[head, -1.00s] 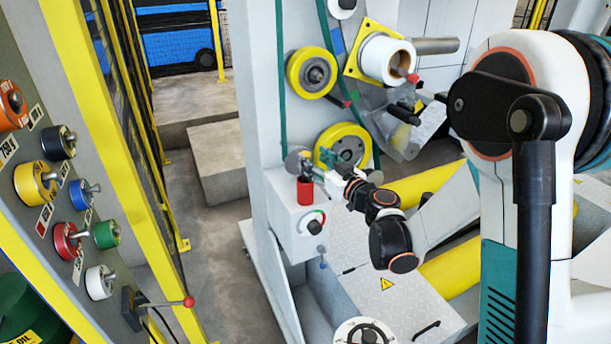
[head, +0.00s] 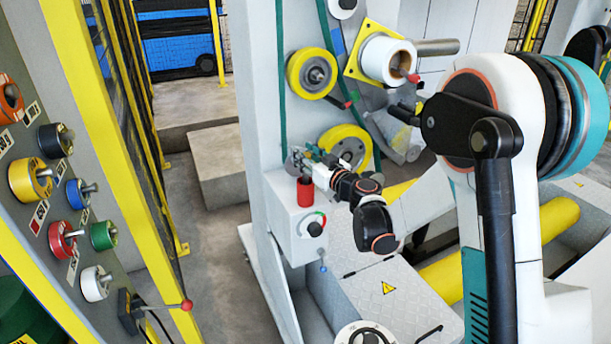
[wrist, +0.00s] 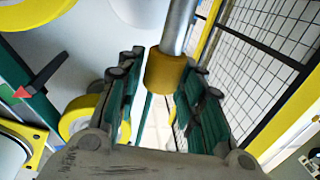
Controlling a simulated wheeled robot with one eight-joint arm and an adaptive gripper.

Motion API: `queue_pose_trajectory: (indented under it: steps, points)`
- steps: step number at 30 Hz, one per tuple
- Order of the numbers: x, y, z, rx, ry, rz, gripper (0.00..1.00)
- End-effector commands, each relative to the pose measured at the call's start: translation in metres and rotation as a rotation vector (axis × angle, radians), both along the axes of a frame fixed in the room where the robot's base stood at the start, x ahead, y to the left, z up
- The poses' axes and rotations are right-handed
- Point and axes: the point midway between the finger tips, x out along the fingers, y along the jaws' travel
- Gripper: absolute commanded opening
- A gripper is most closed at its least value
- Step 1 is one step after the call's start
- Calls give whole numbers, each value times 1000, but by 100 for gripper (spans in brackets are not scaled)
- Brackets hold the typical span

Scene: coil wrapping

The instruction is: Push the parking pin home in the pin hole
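In the wrist view a grey rod with a yellow-orange collar at its end (wrist: 167,70) lies between the tips of my gripper (wrist: 160,85). I cannot tell whether this is the parking pin. The teal fingers stand apart, with a visible gap beside the collar on the left; the collar overlaps the right fingertip in the picture. In the head view my gripper (head: 312,156) is small, just above a red cylinder (head: 305,190) on the white box and beside a grey disc (head: 296,159). I cannot make out the pin hole.
A yellow-rimmed wheel (head: 345,145) is close behind my gripper, with another yellow wheel (head: 312,73) above. A white roll (head: 386,60) hangs at upper right. A control panel (head: 60,265) with coloured knobs and yellow posts stands at left.

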Motion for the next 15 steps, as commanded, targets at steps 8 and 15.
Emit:
queue_pose_trajectory:
  steps: [8,15]
  points:
    - [0,0,0,0,0,0,0]
    - [0,0,0,0,0,0,0]
